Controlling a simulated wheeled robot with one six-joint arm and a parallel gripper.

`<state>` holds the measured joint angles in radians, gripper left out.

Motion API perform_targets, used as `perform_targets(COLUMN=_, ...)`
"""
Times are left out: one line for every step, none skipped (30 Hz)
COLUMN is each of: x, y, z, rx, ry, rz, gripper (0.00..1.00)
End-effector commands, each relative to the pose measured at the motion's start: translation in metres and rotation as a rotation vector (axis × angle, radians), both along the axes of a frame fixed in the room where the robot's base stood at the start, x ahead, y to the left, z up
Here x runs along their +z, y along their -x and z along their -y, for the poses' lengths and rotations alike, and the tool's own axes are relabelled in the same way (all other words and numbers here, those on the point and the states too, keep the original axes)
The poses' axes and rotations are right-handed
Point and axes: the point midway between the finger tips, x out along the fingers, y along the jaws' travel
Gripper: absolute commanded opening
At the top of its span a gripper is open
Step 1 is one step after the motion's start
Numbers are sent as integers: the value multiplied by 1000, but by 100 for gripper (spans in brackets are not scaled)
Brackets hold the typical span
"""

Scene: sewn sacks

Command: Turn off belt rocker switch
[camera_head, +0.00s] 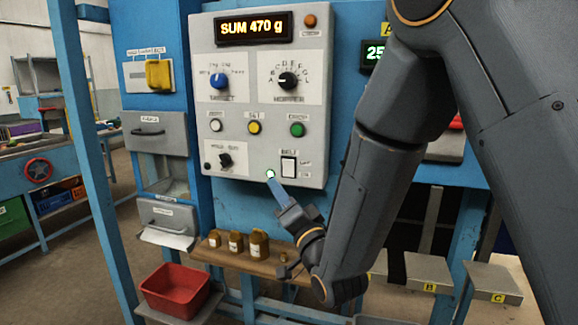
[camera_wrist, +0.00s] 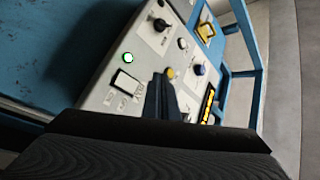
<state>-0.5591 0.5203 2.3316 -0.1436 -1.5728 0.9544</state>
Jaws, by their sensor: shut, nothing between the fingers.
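The belt rocker switch (camera_head: 288,167) is a white rocker in a dark frame, low on the right of the grey control panel (camera_head: 240,179). In the wrist view the rocker (camera_wrist: 127,82) lies left of my fingers. Which side of it is pressed in is too small to tell. A small lit greenish-white lamp (camera_head: 270,174) sits beside it, also glowing in the wrist view (camera_wrist: 127,57). My gripper (camera_head: 273,182) is shut and empty, its tips just below the lamp in the head view. In the wrist view my gripper (camera_wrist: 160,74) points at the panel; contact cannot be told.
The panel also carries a green button (camera_head: 297,129), a yellow button (camera_head: 254,127), a blue knob (camera_head: 219,80), black knobs and a display (camera_head: 253,28) reading SUM 470 g. Below are a wooden shelf (camera_head: 262,267) with brass weights and a red bin (camera_head: 176,289). A blue post (camera_head: 92,150) stands left.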

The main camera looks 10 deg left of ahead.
Motion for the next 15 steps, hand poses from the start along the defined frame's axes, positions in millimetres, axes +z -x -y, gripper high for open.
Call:
perform_targets(x=2, y=2, z=-3, rx=9, ry=-15, rz=7, gripper=0)
perform_targets(x=2, y=3, z=-4, rx=13, ry=-21, rz=10, gripper=0)
perform_targets(x=3, y=4, z=-4, rx=17, ry=-27, rz=12, gripper=0)
perform_targets(x=4, y=4, z=-4, rx=17, ry=-29, rz=13, gripper=0)
perform_targets(x=4, y=5, z=-4, rx=17, ry=-30, rz=14, gripper=0)
perform_targets(x=4, y=4, z=-4, rx=17, ry=-30, rz=14, gripper=0)
perform_targets(x=4, y=4, z=-4, rx=16, ry=-29, rz=14, gripper=0)
perform_targets(x=4, y=4, z=-4, rx=16, ry=-29, rz=14, gripper=0)
perform_targets(x=4, y=4, z=-4, rx=15, ry=-29, rz=13, gripper=0)
perform_targets(x=4, y=4, z=-4, rx=15, ry=-29, rz=13, gripper=0)
perform_targets(x=4, y=4, z=-4, rx=15, ry=-28, rz=14, gripper=0)
perform_targets(x=4, y=4, z=-4, rx=15, ry=-28, rz=14, gripper=0)
perform_targets(x=4, y=3, z=-3, rx=14, ry=-27, rz=13, gripper=0)
perform_targets(x=4, y=2, z=-3, rx=14, ry=-27, rz=13, gripper=0)
perform_targets(x=4, y=1, z=-3, rx=14, ry=-27, rz=13, gripper=0)
